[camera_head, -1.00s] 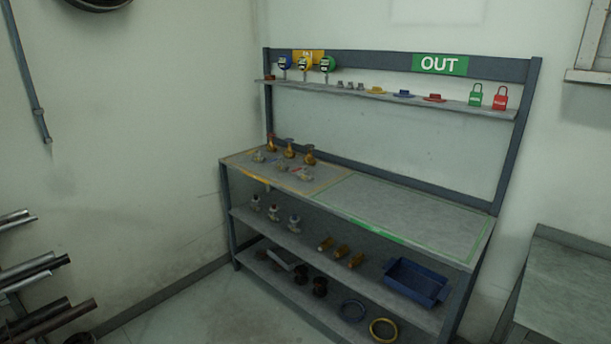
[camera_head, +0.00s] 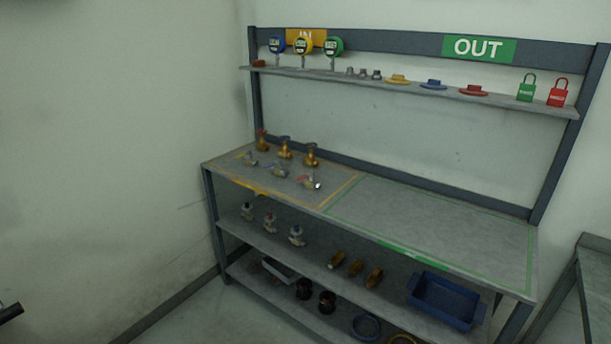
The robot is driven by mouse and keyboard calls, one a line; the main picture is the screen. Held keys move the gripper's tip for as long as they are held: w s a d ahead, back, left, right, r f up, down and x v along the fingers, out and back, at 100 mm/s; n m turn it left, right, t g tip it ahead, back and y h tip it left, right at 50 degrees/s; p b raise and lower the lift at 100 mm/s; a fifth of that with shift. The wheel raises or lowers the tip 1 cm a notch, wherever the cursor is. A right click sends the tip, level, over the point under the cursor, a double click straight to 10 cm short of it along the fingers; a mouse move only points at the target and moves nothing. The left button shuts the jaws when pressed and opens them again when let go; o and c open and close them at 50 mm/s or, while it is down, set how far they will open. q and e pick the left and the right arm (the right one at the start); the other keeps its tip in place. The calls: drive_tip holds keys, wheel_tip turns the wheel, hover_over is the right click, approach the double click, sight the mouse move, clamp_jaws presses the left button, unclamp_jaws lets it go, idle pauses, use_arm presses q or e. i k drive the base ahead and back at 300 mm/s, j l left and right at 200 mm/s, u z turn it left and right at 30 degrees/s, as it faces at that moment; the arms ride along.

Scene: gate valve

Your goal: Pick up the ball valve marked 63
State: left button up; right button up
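Several valves stand in the yellow-outlined area at the left of the bench top (camera_head: 430,215). Three brass valves form the back row: a left one (camera_head: 262,143), a middle one (camera_head: 285,150) and a right one (camera_head: 311,157). Three silvery valves that look like ball valves lie in front: a left one (camera_head: 250,159), a middle one (camera_head: 279,171) and a right one (camera_head: 312,182) with a reddish handle. No marking, 63 included, is readable on any valve.
The green-outlined right half of the bench top is empty. The shelf below holds three valves (camera_head: 269,221), brass fittings (camera_head: 355,267) and a blue bin (camera_head: 446,299). The top shelf (camera_head: 420,88) carries gauges, caps and padlocks. Another table (camera_head: 592,275) stands at right.

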sight(311, 182)
drive_tip(key=i+j+z, duration=0.15)
drive_tip(key=i+j, duration=0.8)
